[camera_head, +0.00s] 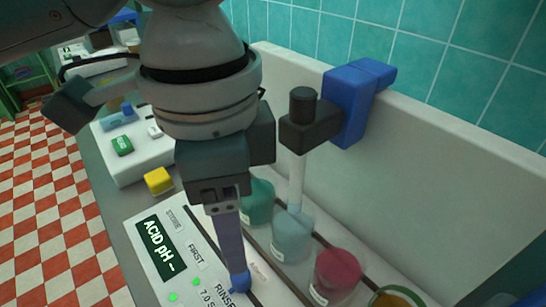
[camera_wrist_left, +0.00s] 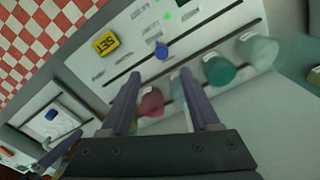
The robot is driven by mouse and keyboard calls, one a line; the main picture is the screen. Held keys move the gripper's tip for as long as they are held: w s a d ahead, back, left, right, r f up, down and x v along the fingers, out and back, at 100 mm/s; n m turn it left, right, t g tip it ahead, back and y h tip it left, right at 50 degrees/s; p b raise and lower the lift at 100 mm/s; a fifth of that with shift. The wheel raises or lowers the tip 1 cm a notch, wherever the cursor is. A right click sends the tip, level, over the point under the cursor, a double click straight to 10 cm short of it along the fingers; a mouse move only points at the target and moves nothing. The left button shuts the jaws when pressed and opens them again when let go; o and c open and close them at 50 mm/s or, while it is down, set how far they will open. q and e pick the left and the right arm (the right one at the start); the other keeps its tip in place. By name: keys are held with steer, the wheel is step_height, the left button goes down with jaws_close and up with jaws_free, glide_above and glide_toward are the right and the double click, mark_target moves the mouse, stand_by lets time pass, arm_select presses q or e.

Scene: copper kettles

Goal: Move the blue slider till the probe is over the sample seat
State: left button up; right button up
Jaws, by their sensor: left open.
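A small blue slider knob (camera_head: 240,283) sits on the white panel by my left fingertips in the head view. In the left wrist view the knob (camera_wrist_left: 162,51) stands on the panel, beyond and between the fingers. My left gripper (camera_head: 234,270) points down at the panel; in the wrist view its fingers (camera_wrist_left: 160,88) are apart with nothing held. Whether a finger touches the knob is unclear. A blue carriage (camera_head: 350,103) on the back wall carries a dark holder and a pale probe (camera_head: 296,185), which hangs down at the light-blue cup (camera_head: 292,240). I cannot identify the sample seat.
A teal cup (camera_head: 257,202) and a pink cup (camera_head: 337,272) stand in the row beside the light-blue one. The panel has a display reading "ACID pH" (camera_head: 161,248). A yellow block (camera_head: 158,180) lies left of the gripper. The white back wall (camera_head: 440,150) bounds the right side.

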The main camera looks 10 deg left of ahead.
arm_select(q)
steer(key=shift+a+f, duration=0.2)
steer(key=shift+f, duration=0.55)
arm_select(e)
steer(key=shift+f, duration=0.3)
arm_select(q)
step_height(320, 180, down, 9)
steer(key=shift+r+b, duration=0.2)
steer(key=shift+b, duration=0.55)
arm_select(e)
steer(key=shift+f, duration=0.7)
arm_select(q)
jaws_close()
